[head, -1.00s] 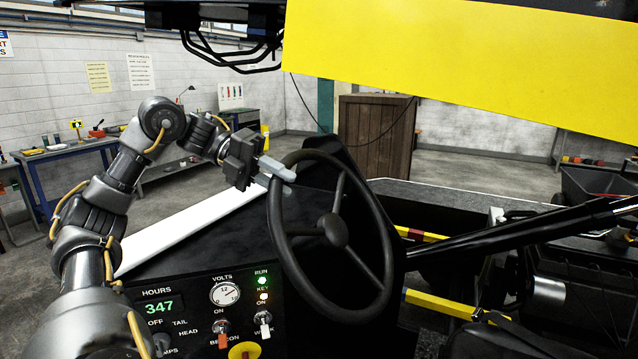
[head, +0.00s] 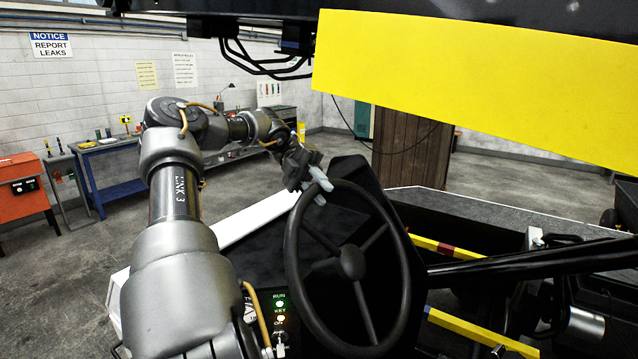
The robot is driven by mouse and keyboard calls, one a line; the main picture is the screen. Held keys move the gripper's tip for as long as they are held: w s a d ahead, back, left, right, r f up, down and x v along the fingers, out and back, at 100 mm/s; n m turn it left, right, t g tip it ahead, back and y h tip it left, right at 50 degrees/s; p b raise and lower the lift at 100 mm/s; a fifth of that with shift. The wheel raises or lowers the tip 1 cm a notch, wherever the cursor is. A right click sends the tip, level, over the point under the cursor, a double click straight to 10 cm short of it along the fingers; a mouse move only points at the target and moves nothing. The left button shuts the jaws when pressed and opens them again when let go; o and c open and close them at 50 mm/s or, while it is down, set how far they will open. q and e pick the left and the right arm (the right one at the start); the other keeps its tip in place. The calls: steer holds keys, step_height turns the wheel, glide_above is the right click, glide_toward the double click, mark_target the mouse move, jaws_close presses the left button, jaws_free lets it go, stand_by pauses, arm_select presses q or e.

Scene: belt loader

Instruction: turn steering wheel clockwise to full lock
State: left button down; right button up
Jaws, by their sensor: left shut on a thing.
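The black steering wheel (head: 352,262) stands in the middle of the head view, tilted, with three spokes and a round hub. My left gripper (head: 319,186) is at the upper left part of the rim, its light grey fingers shut on the rim. My left arm comes in from the lower left, bends at the elbow and reaches over to the wheel. My right gripper is not in the view.
The dash panel with lit RUN and KEY lamps (head: 280,303) is partly hidden behind my left arm. A yellow panel (head: 480,85) hangs across the upper right. A black bar (head: 530,262) runs right of the wheel. A workbench (head: 112,165) and an orange cabinet (head: 24,190) stand far left.

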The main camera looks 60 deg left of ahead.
arm_select(q)
steer(key=shift+w+a+g, duration=0.15)
steer(key=shift+w+g, duration=0.15)
steer(key=shift+r+p, duration=0.1)
steer(key=shift+p, duration=0.2)
steer(key=c, duration=1.6)
jaws_free()
steer(key=o, duration=0.4)
steer(key=shift+w+a, duration=0.1)
steer(key=shift+w, duration=0.1)
steer(key=shift+c, duration=0.2)
